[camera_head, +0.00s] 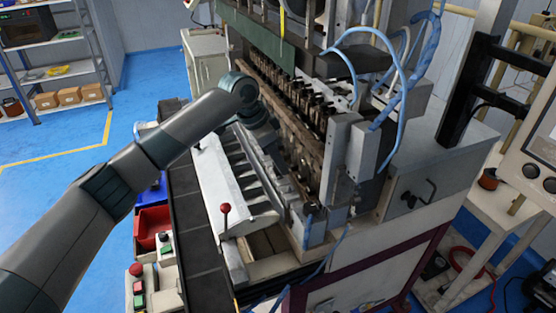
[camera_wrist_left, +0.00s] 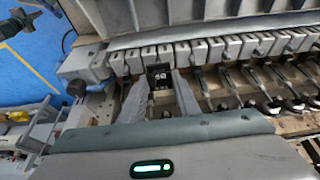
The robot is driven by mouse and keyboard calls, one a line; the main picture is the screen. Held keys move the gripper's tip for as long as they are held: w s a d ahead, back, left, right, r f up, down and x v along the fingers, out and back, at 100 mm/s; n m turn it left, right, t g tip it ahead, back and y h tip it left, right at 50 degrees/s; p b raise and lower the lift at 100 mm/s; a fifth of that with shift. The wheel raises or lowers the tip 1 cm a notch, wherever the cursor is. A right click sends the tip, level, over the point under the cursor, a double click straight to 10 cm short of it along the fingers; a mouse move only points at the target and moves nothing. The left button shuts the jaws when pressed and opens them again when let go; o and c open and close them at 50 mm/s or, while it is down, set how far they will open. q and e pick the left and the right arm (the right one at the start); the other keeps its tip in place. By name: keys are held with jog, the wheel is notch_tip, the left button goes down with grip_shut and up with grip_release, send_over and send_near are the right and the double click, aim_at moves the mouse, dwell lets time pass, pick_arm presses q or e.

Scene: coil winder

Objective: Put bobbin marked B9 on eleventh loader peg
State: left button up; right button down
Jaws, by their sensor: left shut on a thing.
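My left arm reaches in from the left to the coil winder (camera_head: 300,110), and my left gripper (camera_head: 270,138) is down at its row of parts, mostly hidden behind my wrist. In the left wrist view my left gripper (camera_wrist_left: 160,90) has its two grey fingers shut on a small dark piece with a pale marking, seemingly the bobbin (camera_wrist_left: 159,76). The marking is too small to read. It is close in front of a row of grey blocks (camera_wrist_left: 232,47) on the machine. Individual loader pegs cannot be told apart surely. My right gripper is not in view.
A white slanted cover (camera_head: 222,180) with a red-knobbed lever (camera_head: 225,209) lies in front of the machine. A dark conveyor-like strip (camera_head: 196,235), a red bin (camera_head: 152,224) and a button box (camera_head: 138,288) stand to the left. Blue hoses (camera_head: 385,60) hang at the right.

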pick_arm(q)
jog(key=shift+f, duration=1.1)
jog(key=o, duration=1.1)
jog(key=shift+r, duration=0.1)
jog(key=shift+b+v, duration=0.5)
jog(key=shift+v, duration=0.4)
jog(key=b+v, duration=0.4)
jog(key=v, duration=1.1)
jog(key=shift+a, duration=0.25)
jog(key=shift+s+r, duration=0.1)
